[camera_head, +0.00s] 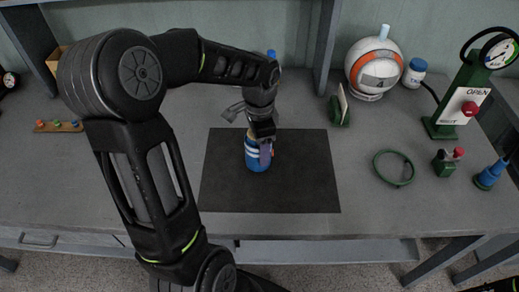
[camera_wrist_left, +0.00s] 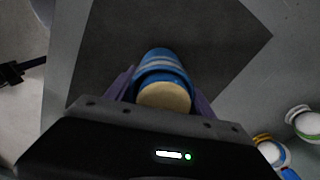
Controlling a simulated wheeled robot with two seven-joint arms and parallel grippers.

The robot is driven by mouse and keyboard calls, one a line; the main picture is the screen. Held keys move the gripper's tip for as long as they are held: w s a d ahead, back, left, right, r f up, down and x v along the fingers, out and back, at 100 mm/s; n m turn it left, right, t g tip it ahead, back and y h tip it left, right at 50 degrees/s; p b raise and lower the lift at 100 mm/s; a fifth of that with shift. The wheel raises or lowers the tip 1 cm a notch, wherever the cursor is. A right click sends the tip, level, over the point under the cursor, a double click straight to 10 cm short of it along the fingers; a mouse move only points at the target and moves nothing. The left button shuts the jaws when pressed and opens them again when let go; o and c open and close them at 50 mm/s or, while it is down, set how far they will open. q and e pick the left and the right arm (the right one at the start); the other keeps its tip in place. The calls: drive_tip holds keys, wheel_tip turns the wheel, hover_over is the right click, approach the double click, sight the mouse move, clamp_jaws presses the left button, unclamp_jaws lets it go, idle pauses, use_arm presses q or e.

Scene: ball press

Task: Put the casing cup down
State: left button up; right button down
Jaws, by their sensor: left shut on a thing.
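The casing cup (camera_head: 257,158) is blue with white bands and is over the dark mat (camera_head: 310,180) on the grey table. My left gripper (camera_head: 262,142) is shut on the cup from above. In the left wrist view the cup (camera_wrist_left: 163,78) sits between the two fingers, and its round tan end faces the camera. I cannot tell whether its base touches the mat. My right gripper is not in view.
A green ring (camera_head: 394,168), a small green block with a red knob (camera_head: 446,163) and a blue pump-like part (camera_head: 489,176) are on the right. A white and orange ball (camera_head: 373,66) and a green gauge stand (camera_head: 466,95) are behind. The mat around the cup is clear.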

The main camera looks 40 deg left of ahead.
use_arm(q)
drive_tip(key=shift+f, duration=0.9)
drive_tip(key=shift+f, duration=0.2)
drive_tip(key=o, duration=1.4)
drive_tip(key=shift+r, duration=0.1)
wheel_tip(320, 180, up, 12)
drive_tip(key=shift+r, duration=0.1)
